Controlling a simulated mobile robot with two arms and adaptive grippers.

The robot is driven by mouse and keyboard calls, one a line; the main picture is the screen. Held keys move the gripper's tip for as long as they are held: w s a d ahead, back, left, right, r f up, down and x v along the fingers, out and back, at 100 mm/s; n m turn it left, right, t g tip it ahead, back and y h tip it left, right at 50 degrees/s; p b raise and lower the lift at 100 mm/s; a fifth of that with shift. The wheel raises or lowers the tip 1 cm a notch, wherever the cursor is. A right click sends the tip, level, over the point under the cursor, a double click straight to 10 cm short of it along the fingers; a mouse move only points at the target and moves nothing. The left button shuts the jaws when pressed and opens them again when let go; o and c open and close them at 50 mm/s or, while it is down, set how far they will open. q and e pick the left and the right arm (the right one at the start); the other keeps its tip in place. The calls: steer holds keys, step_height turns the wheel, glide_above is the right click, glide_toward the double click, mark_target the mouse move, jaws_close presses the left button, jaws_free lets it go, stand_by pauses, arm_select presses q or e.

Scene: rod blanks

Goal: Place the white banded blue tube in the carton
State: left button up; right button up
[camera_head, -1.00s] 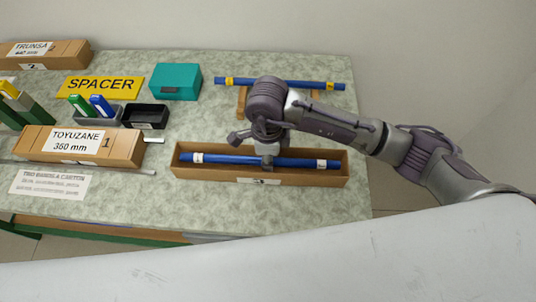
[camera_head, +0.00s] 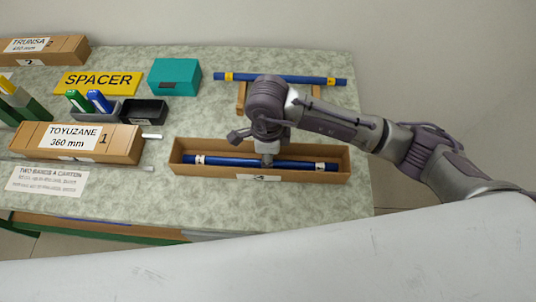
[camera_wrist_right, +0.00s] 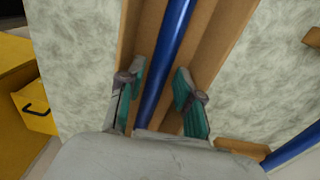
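The white banded blue tube (camera_head: 225,161) lies lengthwise inside the open carton (camera_head: 345,178), with a white band showing near each end. My right gripper (camera_head: 267,159) is over the tube's middle and hides a short part of it. In the right wrist view the fingers of my right gripper (camera_wrist_right: 153,76) stand apart on either side of the tube (camera_wrist_right: 165,55), with gaps between them and it. The carton (camera_wrist_right: 212,50) also shows there, its walls along both sides of the tube. My left gripper is not in view.
A blue tube with yellow bands (camera_head: 285,79) rests on wooden supports (camera_head: 241,96) behind the carton. To the left are a closed TOYUZANE box (camera_head: 120,145), a black tray (camera_head: 145,111), a teal box (camera_head: 174,77) and a SPACER sign (camera_head: 98,83).

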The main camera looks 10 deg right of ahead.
steer(key=shift+r+p, duration=0.5)
steer(key=shift+p, duration=0.05)
steer(key=shift+r+p, duration=0.5)
step_height(320, 180, up, 11)
steer(key=b, duration=0.2)
steer(key=shift+b, duration=0.35)
